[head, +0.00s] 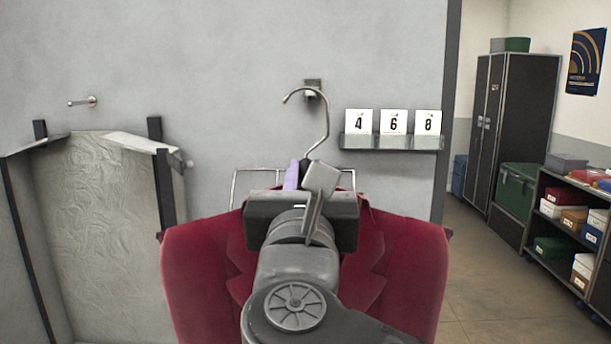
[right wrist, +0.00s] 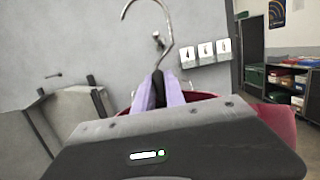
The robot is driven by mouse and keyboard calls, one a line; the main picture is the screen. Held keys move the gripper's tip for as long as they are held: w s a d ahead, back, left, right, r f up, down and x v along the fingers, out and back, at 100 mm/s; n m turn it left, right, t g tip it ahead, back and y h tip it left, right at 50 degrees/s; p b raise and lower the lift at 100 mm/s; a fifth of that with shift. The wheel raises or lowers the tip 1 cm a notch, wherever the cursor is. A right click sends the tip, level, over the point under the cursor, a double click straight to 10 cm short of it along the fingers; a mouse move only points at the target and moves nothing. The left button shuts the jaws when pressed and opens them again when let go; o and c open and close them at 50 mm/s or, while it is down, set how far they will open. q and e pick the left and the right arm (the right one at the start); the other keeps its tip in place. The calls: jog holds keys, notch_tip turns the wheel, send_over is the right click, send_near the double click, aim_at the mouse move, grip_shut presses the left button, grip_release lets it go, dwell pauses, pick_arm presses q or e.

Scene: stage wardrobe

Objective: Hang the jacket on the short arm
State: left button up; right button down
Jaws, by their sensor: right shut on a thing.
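The red jacket (head: 400,262) hangs on a dark hanger whose metal hook (head: 326,125) points up. My right gripper (head: 305,170) is shut on the hanger's neck, just below the hook. In the right wrist view its lavender fingers (right wrist: 158,86) close from both sides on the neck, and the hook (right wrist: 168,35) rises above them. A short wall arm (head: 313,85) shows behind the hook in the head view, pointing roughly toward me. I cannot tell the gap between hook and arm. Another peg (head: 82,102) sticks out at the left. My left gripper is out of view.
A shelf with number cards (head: 393,142) is fixed right of the hook. A thin wire frame (head: 250,172) shows behind the jacket. A framed panel (head: 105,225) stands at left. Cabinets (head: 520,130) and a shelf of boxes (head: 575,225) stand far right, with open floor before them.

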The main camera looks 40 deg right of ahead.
jog(key=f+p+x, duration=0.2)
jog(key=x, duration=0.9)
jog(key=f+p+x, duration=0.2)
jog(key=x, duration=0.9)
jog(key=shift+w+d+f, duration=0.25)
jog(key=shift+w+d, duration=0.15)
jog(key=shift+w, duration=0.1)
dwell(0.5)
